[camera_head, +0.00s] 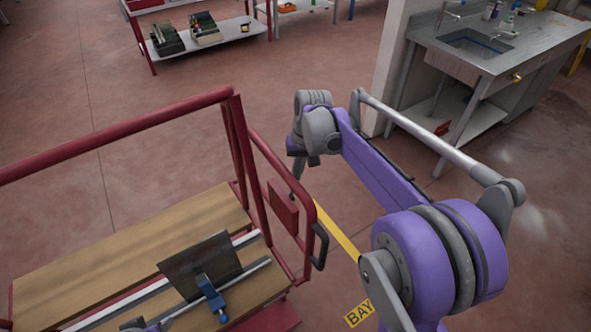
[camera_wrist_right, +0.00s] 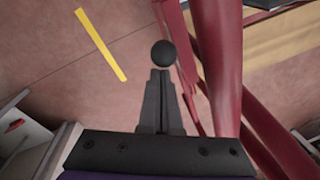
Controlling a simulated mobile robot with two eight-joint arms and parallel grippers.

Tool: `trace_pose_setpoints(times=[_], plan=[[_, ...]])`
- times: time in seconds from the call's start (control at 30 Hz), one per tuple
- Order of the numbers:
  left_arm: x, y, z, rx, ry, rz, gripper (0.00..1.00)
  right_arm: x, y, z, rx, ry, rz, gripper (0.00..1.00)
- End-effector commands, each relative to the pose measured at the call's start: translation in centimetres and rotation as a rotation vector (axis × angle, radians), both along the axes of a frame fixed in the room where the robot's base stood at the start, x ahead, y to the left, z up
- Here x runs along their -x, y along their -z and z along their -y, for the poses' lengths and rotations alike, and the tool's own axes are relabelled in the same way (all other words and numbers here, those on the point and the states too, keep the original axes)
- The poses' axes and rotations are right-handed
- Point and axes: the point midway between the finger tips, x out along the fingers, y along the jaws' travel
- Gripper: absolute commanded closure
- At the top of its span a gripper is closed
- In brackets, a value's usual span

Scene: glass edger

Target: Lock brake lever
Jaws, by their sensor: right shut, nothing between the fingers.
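A black ball knob (camera_wrist_right: 163,53), which looks like the end of the brake lever, shows just beyond my fingertips in the right wrist view. The rest of the lever is hidden behind my fingers. My right gripper (camera_wrist_right: 161,76) is shut and empty, with its fingertips at the knob's near edge; I cannot tell whether they touch. In the head view my right gripper (camera_head: 298,170) points down beside the red cart frame (camera_head: 240,140), and the knob is not distinguishable there.
The cart has a wooden deck (camera_head: 130,250) holding a dark plate (camera_head: 200,265) and a blue clamp (camera_head: 211,298). A black handle (camera_head: 320,246) sits on its right end. A yellow floor strip (camera_head: 337,230) lies beside it. A sink bench (camera_head: 480,50) stands at the back right.

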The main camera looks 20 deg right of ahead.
Motion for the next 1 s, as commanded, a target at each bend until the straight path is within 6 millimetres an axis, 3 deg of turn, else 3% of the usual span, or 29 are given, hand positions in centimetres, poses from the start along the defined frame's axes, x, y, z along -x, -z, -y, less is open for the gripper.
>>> trace_pose_setpoints(times=[0.37, 0.8, 1.0], plan=[[0.2, 0.5, 0.0, 0.0, 0.0, -0.004, 0.5, 1.3, 0.3, 0.2, -0.012, 0.002, 0.076, 1.0], [0.7, 1.8, 0.0, 0.0, 0.0, -0.013, 0.5, 4.5, 1.6, 0.6, -0.044, 0.002, 0.32, 1.0], [0.8, 2.1, 0.0, 0.0, 0.0, -0.015, 0.5, 5.2, 2.0, 0.7, -0.044, 0.0, 0.315, 1.0]])
